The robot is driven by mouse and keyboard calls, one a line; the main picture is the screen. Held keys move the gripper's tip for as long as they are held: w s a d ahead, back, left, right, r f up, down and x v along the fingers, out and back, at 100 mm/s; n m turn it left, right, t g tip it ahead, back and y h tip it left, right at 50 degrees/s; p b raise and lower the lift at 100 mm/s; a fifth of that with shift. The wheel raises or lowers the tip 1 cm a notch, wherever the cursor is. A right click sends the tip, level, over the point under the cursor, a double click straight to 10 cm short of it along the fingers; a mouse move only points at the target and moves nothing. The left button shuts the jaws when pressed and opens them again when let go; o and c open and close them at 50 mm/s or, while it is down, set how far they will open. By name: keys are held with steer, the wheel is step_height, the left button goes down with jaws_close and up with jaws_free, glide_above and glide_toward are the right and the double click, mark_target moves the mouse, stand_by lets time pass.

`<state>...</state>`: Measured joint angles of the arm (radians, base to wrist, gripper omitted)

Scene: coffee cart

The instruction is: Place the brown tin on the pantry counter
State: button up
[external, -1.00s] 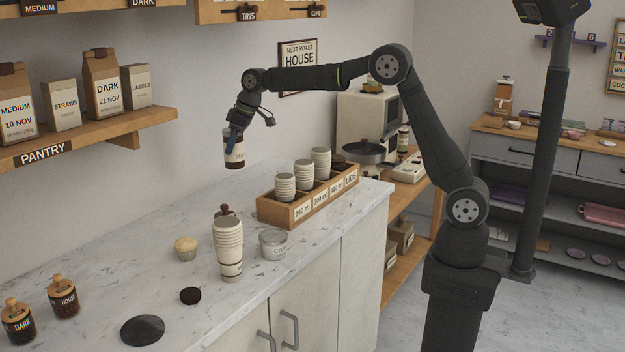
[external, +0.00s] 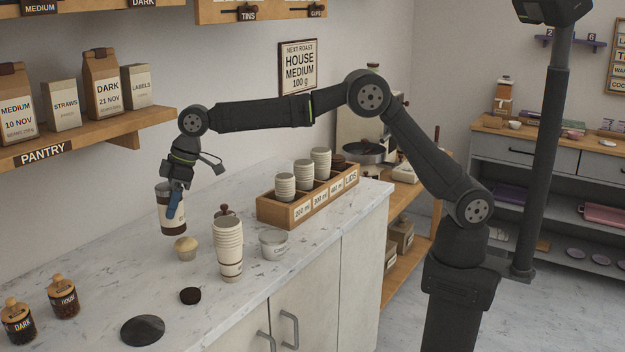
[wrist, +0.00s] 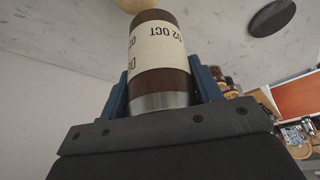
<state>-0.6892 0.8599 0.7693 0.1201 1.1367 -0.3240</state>
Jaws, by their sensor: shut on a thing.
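The brown tin (external: 171,214) has a cream label and hangs upright in my gripper (external: 174,205), at the back left of the marble counter (external: 110,268). In the wrist view the tin (wrist: 160,58) sits between the two blue fingers of my gripper (wrist: 160,95), which are shut on its sides. Its label partly reads "02 OCT". The tin's base is close above the counter beside the muffin; I cannot tell whether it touches the surface.
A muffin (external: 186,248) is just right of the tin, then a cup stack (external: 228,248) and a small tub (external: 273,244). A wooden cup organiser (external: 310,204) stands farther right. Two jars (external: 63,296), a dark disc (external: 142,331) and the pantry shelf (external: 95,140) are at left.

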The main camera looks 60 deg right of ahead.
steer(key=shift+s+a+f, duration=0.35)
steer(key=shift+a+f, duration=1)
steer(key=shift+f, duration=0.15)
steer(key=shift+s+a+f, duration=0.3)
steer(key=shift+a+f, duration=1.1)
steer(key=shift+f, duration=0.1)
steer(key=shift+s+a+f, duration=0.35)
steer(key=shift+a+f, duration=1)
steer(key=shift+f, duration=0.15)
steer(key=shift+f, duration=0.1)
steer(key=o, duration=1.2)
steer(key=shift+f, duration=0.1)
steer(key=shift+c, duration=0.2)
steer(key=v, duration=1.2)
